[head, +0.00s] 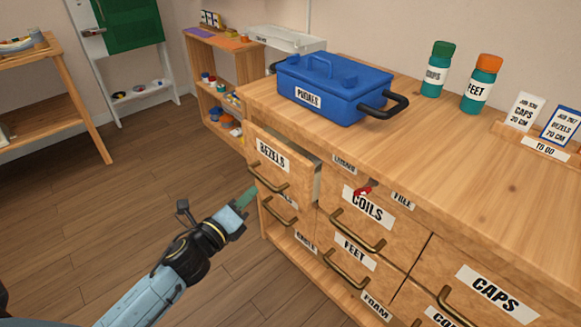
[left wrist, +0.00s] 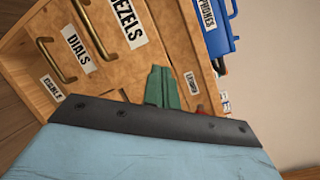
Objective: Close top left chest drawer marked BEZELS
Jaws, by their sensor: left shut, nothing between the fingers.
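The BEZELS drawer (head: 280,172) is the top left drawer of the wooden chest. It stands pulled out from the chest front, with its side wall showing. It has a brass handle and a white BEZELS label, which also shows in the left wrist view (left wrist: 128,22). My left gripper (head: 248,195) is shut and empty, with green fingers. In the head view it appears just left of the drawer front, below the handle. In the left wrist view its fingers (left wrist: 162,88) overlap the chest front; I cannot tell whether they touch it. My right gripper is not in view.
A blue case (head: 335,85) with black handles sits on the chest top above the drawer. The COILS drawer (head: 365,215) to the right looks shut, with a small red item (head: 364,190) near its top. Open wooden floor (head: 110,210) lies to the left.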

